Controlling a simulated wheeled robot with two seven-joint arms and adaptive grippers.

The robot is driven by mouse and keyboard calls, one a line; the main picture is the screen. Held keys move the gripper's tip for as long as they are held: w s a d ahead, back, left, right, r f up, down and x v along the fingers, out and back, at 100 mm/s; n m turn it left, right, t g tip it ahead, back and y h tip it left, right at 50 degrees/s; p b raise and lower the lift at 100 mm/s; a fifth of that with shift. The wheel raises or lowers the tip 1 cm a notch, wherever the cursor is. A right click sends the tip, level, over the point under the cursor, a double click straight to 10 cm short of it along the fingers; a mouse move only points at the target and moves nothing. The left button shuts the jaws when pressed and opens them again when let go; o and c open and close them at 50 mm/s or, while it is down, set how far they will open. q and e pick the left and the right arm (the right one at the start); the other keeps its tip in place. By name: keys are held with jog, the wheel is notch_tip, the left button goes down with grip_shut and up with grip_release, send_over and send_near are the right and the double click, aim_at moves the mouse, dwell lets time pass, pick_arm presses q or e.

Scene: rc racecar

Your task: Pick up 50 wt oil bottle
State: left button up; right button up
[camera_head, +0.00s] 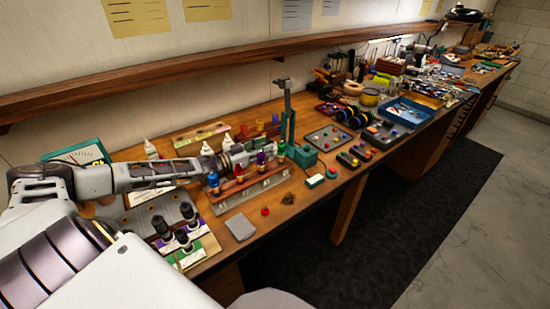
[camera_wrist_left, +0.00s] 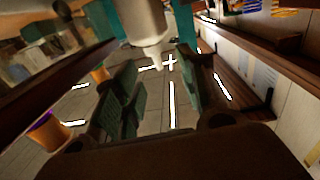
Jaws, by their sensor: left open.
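Small white bottles with pointed tips stand at the back of the bench: one at the left (camera_head: 151,149) and one behind my gripper (camera_head: 228,142). I cannot read which is the 50 wt oil. My left gripper (camera_head: 240,156) reaches in from the left above the rack of coloured-handled tools. In the left wrist view its green-padded fingers (camera_wrist_left: 157,70) are apart and nothing is clearly gripped. A pale bottle with a tapered nozzle (camera_wrist_left: 146,24) shows beyond the fingertips, partly cut off by the top edge. My right gripper is not in view.
The red tool rack (camera_head: 245,184) with upright coloured handles lies under my left gripper. Several black bottles (camera_head: 184,239) stand nearer the front. A green stand (camera_head: 289,125) rises to the right. A wooden shelf (camera_head: 180,82) runs along the wall. The front bench edge around the grey pad (camera_head: 240,227) is fairly clear.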

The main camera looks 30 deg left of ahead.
aim_at(275, 143)
pick_arm(q)
jog(key=shift+w+d, duration=0.1)
jog(key=shift+w, duration=0.1)
dwell(0.4)
jog(key=shift+r+x, duration=0.15)
jog(key=shift+x, duration=0.55)
jog(key=shift+r+x, duration=0.1)
jog(key=shift+x, duration=1.6)
jog(key=shift+d, duration=0.1)
grip_shut()
